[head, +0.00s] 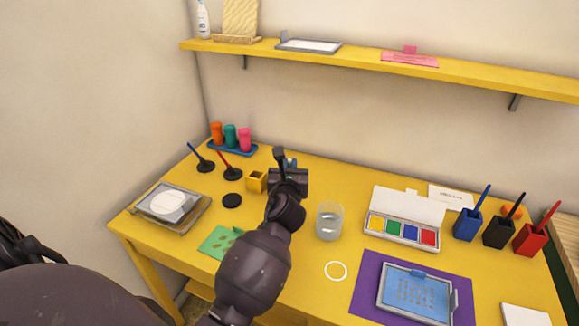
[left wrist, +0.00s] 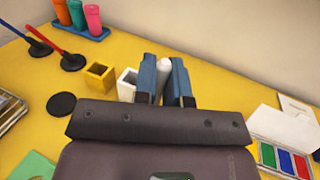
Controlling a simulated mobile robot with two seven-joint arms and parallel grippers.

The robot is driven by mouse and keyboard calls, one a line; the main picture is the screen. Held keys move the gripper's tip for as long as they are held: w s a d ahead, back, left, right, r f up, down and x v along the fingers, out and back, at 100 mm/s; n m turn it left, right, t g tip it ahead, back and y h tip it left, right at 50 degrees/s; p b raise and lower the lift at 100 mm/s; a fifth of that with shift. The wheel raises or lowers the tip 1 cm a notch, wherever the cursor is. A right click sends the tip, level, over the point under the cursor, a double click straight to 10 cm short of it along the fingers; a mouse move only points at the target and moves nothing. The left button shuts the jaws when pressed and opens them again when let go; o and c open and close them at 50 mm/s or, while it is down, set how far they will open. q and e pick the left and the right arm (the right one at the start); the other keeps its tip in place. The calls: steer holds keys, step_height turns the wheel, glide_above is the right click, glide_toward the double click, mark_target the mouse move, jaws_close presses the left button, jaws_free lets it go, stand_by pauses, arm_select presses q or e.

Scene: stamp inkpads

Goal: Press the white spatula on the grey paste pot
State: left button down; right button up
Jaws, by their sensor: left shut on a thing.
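My left gripper (head: 284,162) is over the back middle of the yellow table. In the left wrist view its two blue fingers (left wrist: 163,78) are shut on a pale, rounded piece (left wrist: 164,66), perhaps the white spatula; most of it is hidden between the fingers. A small white square pot (left wrist: 127,82) is just left of the fingers. No pot is clearly the grey paste pot; a cloudy greyish cup (head: 330,220) stands right of my left arm, apart from the gripper. My right gripper does not show.
A yellow pot (head: 256,181) and black disc (head: 232,200) lie left of the gripper. A blue rack (head: 232,148) holds coloured tubes behind. A paint box (head: 403,230) and purple mat (head: 366,290) are right. A shelf (head: 360,60) runs above.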

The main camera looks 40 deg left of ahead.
mark_target(290, 159)
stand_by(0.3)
